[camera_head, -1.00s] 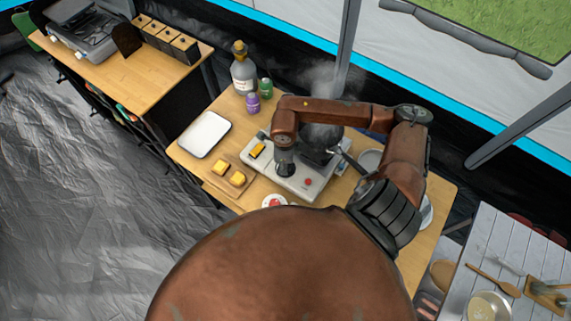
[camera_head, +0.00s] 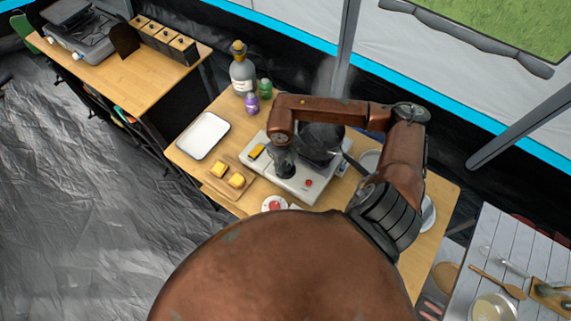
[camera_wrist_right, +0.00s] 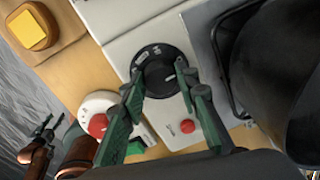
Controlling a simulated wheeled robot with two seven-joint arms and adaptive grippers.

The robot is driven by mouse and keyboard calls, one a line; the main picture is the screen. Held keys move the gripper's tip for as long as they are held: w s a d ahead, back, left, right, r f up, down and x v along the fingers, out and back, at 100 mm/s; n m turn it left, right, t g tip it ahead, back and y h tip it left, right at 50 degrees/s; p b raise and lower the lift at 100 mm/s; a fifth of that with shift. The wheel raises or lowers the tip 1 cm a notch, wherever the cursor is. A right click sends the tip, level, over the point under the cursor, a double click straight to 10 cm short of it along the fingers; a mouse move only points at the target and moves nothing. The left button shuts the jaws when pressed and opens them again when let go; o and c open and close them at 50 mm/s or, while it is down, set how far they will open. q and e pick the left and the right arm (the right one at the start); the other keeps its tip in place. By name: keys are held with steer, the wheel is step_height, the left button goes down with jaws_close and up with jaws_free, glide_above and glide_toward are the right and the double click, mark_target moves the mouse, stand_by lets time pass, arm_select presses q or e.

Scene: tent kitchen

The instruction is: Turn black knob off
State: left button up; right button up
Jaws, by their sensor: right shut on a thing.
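The black knob (camera_wrist_right: 157,68) is on the front of the white stove (camera_head: 258,164), with a pale mark on its face. My right gripper (camera_wrist_right: 164,92) is shut on the knob, with one green finger on each side of it. In the head view my right gripper (camera_head: 284,166) points down at the stove's front and hides the knob. Another gripper (camera_wrist_right: 47,131), small and dark on a brown arm, shows at the left edge of the wrist view and looks like my left one. Its jaws are too small to judge.
A dark pan (camera_head: 318,142) stands on the stove behind my right gripper. A red button (camera_wrist_right: 187,126) is on the stove beside the knob. A board (camera_head: 213,184) with yellow pieces, a white tray (camera_head: 204,136) and bottles (camera_head: 242,72) are to the left.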

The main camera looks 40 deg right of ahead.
mark_target(284, 167)
steer(key=shift+w+r, duration=0.1)
steer(key=shift+w, duration=0.1)
stand_by(0.3)
steer(key=o, duration=1)
steer(key=shift+c, duration=0.2)
steer(key=shift+o, duration=1)
steer(key=shift+s, duration=0.1)
step_height(284, 167, up, 12)
steer(key=shift+a, duration=0.3)
